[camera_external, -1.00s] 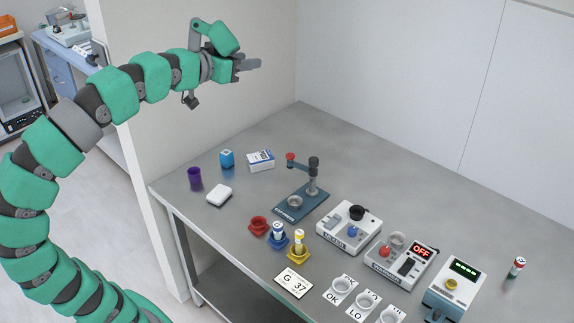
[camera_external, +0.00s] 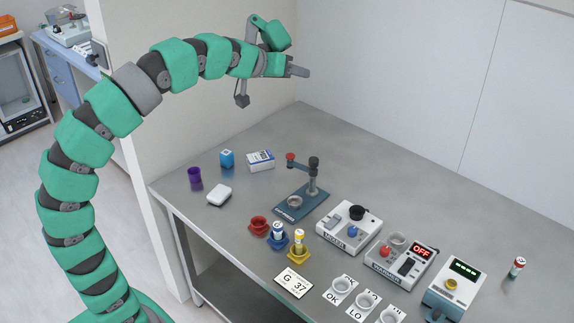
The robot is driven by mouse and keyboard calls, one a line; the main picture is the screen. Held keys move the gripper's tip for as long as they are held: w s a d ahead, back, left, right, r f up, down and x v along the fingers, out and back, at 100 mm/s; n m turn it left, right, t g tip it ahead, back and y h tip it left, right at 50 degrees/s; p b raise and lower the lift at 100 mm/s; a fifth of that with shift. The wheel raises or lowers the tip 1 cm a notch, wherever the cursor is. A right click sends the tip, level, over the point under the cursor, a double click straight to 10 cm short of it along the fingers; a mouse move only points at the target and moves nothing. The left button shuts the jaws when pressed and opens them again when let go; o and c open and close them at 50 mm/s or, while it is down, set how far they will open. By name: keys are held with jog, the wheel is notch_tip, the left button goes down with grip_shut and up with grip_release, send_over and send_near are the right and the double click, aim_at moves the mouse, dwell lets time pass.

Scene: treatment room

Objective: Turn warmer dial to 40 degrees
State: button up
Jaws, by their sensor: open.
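The likely warmer (camera_external: 384,280) is a white box on the table with a red display (camera_external: 422,250) reading OFF. It has a small red knob (camera_external: 385,251), a round grey cup-like well and a dark switch panel. Its front label and any degree marks are too small to read, so I cannot tell the knob's setting. My gripper (camera_external: 303,72) is open and empty, high above the back of the table, up and to the left of the warmer and well apart from it.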

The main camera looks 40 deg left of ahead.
jog(key=w+d+f+n+g+p, duration=0.2)
jog(key=w+d+f+n+g, duration=0.15)
jog(key=w+d+f, duration=0.45)
jog(key=n+g+y+p, duration=0.1)
jog(key=n+g+p, duration=0.55)
jog(key=g, duration=0.25)
send_over(385, 248)
notch_tip(385, 248, down, 27)
jog(key=shift+t, duration=0.25)
notch_tip(385, 248, down, 13)
jog(key=shift+d+f+b, duration=0.1)
jog(key=shift+f+b, duration=0.1)
jog(key=shift+b, duration=0.1)
jog(key=c, duration=1)
